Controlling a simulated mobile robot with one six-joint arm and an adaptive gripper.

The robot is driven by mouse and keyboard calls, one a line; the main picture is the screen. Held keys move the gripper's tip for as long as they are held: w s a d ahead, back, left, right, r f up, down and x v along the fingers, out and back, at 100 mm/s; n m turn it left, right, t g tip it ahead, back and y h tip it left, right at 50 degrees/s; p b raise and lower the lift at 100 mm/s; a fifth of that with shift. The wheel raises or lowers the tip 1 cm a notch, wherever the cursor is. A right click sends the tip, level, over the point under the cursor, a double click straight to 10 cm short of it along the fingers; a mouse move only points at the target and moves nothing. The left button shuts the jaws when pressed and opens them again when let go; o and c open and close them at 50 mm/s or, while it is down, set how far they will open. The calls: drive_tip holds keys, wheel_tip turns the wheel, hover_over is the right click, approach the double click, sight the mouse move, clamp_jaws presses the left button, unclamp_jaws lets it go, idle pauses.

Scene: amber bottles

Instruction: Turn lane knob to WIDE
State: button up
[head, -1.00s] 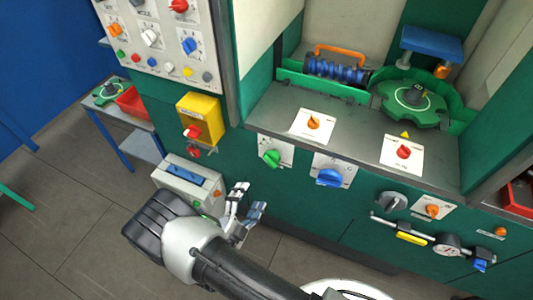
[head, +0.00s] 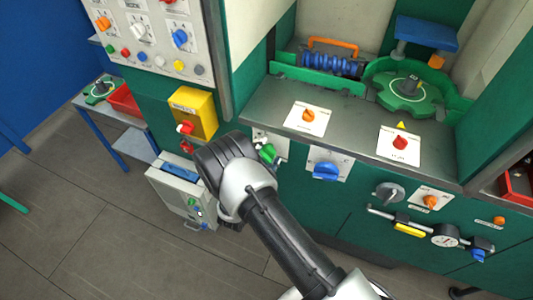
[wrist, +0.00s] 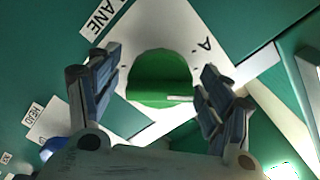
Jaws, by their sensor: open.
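The green lane knob (wrist: 158,78) sits on a white plate (wrist: 175,28), with a "LANE" label (wrist: 103,18) beside it and a letter "A" on the plate. In the head view the knob (head: 267,153) is on the green front panel, partly behind my wrist. My gripper (wrist: 158,64) is open, with one finger on each side of the knob in the wrist view. I cannot tell whether either finger touches it. Any WIDE marking is not readable.
A blue knob (head: 326,171) is to the right on the same panel. A yellow box (head: 192,113) with a red knob is to the left. The grey ledge (head: 350,135) juts out above, carrying orange and red knobs. Open floor lies at the lower left.

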drive_tip(key=shift+w+d, duration=0.1)
drive_tip(key=shift+w, duration=0.15)
drive_tip(key=shift+c, duration=0.4)
drive_tip(key=c, duration=1)
